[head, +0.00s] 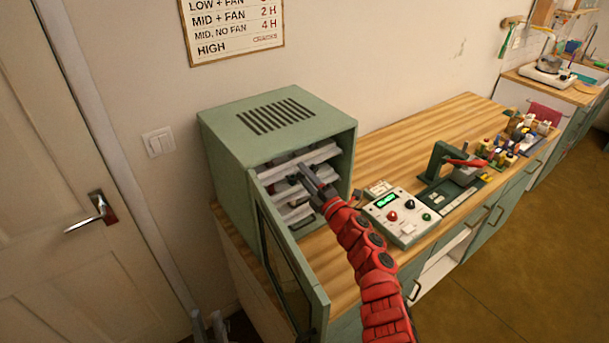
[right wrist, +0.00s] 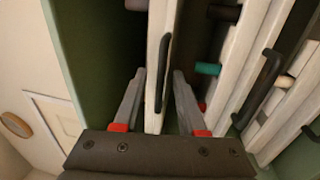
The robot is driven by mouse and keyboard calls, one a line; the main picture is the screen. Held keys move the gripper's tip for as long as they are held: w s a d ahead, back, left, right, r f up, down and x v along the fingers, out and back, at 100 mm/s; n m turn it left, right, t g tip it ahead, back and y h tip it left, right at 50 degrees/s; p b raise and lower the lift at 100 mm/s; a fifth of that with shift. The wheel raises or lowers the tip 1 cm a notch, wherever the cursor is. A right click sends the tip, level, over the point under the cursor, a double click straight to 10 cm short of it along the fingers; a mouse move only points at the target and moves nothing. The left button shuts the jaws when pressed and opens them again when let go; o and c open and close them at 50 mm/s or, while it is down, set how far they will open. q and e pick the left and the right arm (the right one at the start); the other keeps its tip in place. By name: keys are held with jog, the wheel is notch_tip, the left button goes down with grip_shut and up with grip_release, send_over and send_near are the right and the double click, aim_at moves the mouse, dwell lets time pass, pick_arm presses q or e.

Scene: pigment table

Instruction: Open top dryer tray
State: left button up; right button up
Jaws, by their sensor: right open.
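The green dryer (head: 235,140) stands on the counter with its glazed door (head: 290,270) swung open. White trays are stacked inside, and the top dryer tray (head: 316,154) is in its slot. In the right wrist view the top tray (right wrist: 153,60) shows its front with a dark handle (right wrist: 163,72). My right gripper (head: 303,172) is at the dryer's opening. In the right wrist view the open right gripper (right wrist: 158,85) has its fingers on either side of that tray front and handle, with gaps. My left gripper (head: 207,325) shows only partly at the bottom edge.
The open door stands left of my right arm. A control box (head: 403,216) with a green display and a dark press with a red lever (head: 455,165) sit right of the dryer. Lower trays (right wrist: 240,70) with handles are close beside the right fingers.

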grip_shut()
